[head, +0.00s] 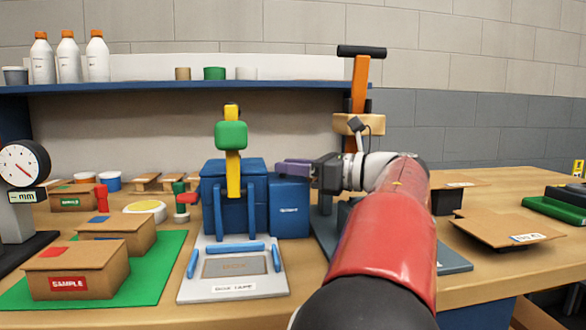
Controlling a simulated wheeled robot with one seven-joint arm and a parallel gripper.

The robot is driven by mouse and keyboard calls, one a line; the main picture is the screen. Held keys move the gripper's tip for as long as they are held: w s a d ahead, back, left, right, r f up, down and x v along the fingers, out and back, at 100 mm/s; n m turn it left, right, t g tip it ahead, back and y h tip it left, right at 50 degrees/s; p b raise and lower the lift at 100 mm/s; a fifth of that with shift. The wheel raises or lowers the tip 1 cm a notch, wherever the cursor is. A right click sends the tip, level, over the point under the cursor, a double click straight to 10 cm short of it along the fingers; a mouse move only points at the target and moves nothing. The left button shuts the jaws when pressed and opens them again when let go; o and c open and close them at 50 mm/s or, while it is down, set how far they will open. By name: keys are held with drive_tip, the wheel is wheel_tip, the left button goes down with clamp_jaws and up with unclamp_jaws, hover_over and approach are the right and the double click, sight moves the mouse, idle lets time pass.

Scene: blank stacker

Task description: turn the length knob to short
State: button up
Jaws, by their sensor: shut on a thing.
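My gripper (305,171) reaches in from the right, pointing left, at the upper right side of the blue machine (210,200). It is shut on a small purple piece (292,168), just above a blue box (289,210) with a white label. I cannot tell whether this piece is the length knob, and no "short" marking is readable. The machine has a yellow upright (233,180) with a green block (231,135) on it. A pale base plate (234,288) with blue bars lies in front of the machine.
My forearm covers much of the middle right. An orange-handled press (360,85) stands behind my gripper. Cardboard boxes (88,276) rest on a green mat (150,283) at left, beside a dial gauge (22,165). A cardboard piece (505,232) lies at right.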

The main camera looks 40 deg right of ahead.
drive_tip(key=shift+d+r+n+g+y, duration=0.1)
drive_tip(key=shift+d+n+g+y, duration=0.1)
drive_tip(key=shift+n+g+y, duration=0.95)
drive_tip(key=shift+t+y, duration=0.25)
drive_tip(key=shift+t, duration=0.1)
drive_tip(key=o, duration=0.7)
drive_tip(key=shift+c, duration=0.2)
drive_tip(key=shift+s+d, duration=0.15)
drive_tip(key=v, duration=0.7)
drive_tip(key=shift+s, duration=0.1)
